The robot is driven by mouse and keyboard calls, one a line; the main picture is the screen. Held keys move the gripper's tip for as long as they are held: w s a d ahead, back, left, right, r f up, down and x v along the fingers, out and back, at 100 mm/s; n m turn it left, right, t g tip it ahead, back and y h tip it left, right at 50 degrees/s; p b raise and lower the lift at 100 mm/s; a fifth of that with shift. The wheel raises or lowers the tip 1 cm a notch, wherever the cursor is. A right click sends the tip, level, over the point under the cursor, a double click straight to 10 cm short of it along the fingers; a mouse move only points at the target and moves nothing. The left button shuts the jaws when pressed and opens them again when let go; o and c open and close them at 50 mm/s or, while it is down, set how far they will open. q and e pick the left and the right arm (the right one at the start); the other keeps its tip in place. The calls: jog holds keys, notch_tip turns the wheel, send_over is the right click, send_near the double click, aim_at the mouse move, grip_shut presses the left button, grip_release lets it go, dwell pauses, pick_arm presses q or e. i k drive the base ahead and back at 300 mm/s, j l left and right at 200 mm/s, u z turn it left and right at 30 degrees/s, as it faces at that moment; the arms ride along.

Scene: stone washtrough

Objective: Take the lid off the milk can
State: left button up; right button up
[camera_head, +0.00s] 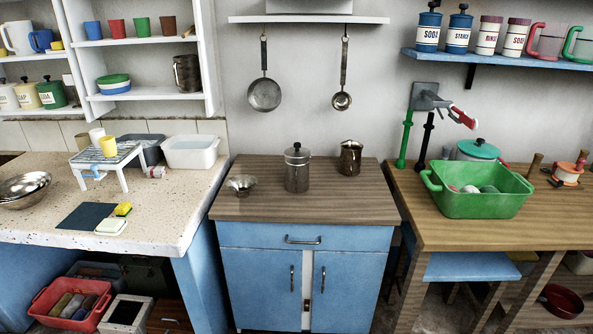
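The milk can (297,172) is a grey metal cylinder standing upright on the wooden top of the blue cabinet, near its middle. Its lid (297,153) sits on top of it and has a dark knob. Neither of my grippers shows in the head view. Nothing touches the can or the lid.
On the same wooden top (340,200), a metal funnel (241,185) lies left of the can and a metal jug (350,158) stands to its right. A pan (264,94) and a ladle (342,99) hang behind. A green basin (478,190) stands on the right table. The cabinet top's front is clear.

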aim_at(298, 152)
jog(key=i+j+z, duration=0.1)
jog(key=z, duration=0.3)
jog(key=i+j+z, duration=0.2)
jog(key=z, duration=0.2)
jog(key=i+j+z, duration=0.35)
jog(key=k+l, duration=0.1)
